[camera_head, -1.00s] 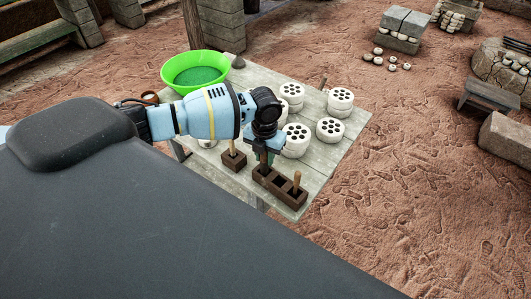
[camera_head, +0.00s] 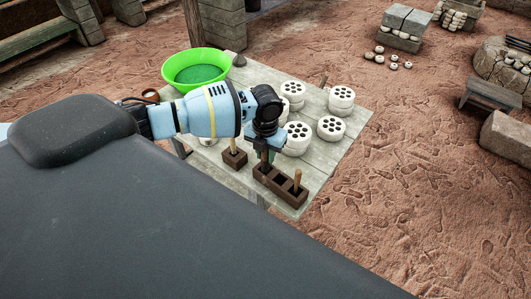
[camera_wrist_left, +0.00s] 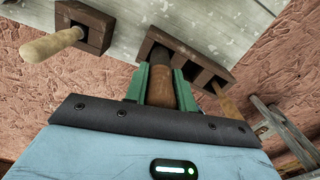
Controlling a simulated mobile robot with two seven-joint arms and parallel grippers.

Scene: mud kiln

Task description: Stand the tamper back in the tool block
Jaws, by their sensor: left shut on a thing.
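My left gripper (camera_head: 265,152) is shut on the tamper, over the far-left end of the dark wooden tool block (camera_head: 283,187). In the left wrist view its green fingers (camera_wrist_left: 161,84) clasp the tamper's brown handle (camera_wrist_left: 160,92). The tamper's far end lines up with the block's end compartment (camera_wrist_left: 152,44); I cannot tell how deep it sits in it. The middle compartment looks empty, and another wooden handle (camera_head: 297,180) stands in the near-right one. My right gripper is not in view.
A separate small dark block with an upright wooden handle (camera_head: 233,148) stands just left of the tool block. White perforated discs (camera_head: 331,127) lie behind it. A green basin (camera_head: 196,70) stands at the table's back left.

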